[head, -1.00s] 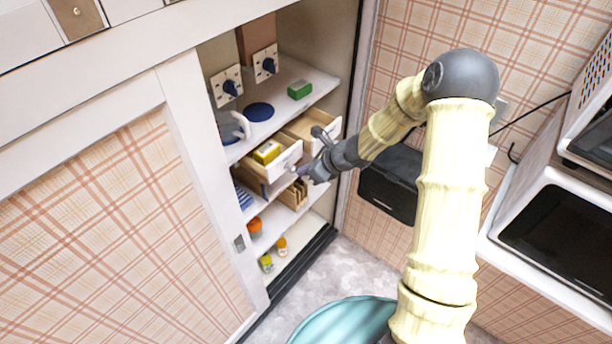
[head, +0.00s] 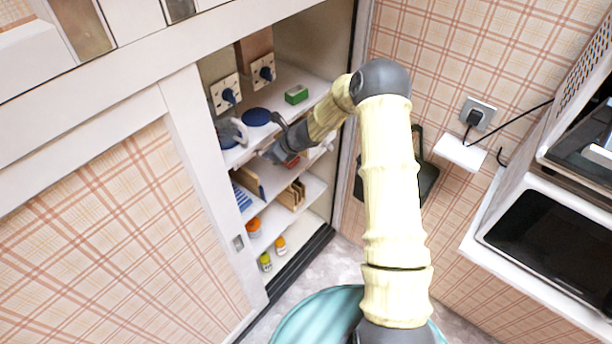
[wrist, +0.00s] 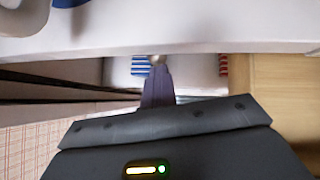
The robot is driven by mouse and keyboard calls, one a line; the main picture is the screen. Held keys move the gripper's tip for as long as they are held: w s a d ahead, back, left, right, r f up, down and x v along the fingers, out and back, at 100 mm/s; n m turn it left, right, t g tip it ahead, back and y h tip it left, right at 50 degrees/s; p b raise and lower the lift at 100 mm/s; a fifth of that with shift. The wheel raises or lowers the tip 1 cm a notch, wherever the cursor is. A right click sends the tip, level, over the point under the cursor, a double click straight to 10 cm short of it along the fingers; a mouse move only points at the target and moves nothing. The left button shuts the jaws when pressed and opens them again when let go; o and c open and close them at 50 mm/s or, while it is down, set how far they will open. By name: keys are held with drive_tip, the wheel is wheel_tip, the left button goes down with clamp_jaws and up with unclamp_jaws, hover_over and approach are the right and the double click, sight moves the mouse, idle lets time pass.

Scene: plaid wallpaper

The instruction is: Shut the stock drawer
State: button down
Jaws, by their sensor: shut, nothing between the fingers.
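My gripper (head: 268,154) is shut and reaches into the cupboard just under the upper shelf, where two drawers stood open in the earlier head view. In the wrist view its dark purple fingers (wrist: 157,88) are together, with their tips at or close to a small round knob (wrist: 158,60); whether they touch it I cannot tell. A pale wooden surface (wrist: 275,95), perhaps part of a drawer, lies right of the fingers. I cannot tell which drawer is the stock drawer or how far in it is.
The upper shelf (head: 300,80) runs close above my gripper and holds a green box (head: 297,94), a blue disc (head: 257,117) and a mug (head: 232,132). A wooden rack (head: 291,195) and orange jars stand below. The cupboard's sliding door (head: 130,220) is at the left.

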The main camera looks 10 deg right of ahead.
drive_tip(key=shift+w+a+r, duration=0.15)
drive_tip(key=shift+w, duration=0.05)
idle(0.4)
drive_tip(key=s+d+r+b, duration=0.2)
drive_tip(key=s+d+r, duration=0.5)
drive_tip(key=d, duration=0.1)
drive_tip(key=shift+s+d, duration=0.15)
drive_tip(key=shift+d, duration=0.25)
drive_tip(key=shift+a, duration=0.1)
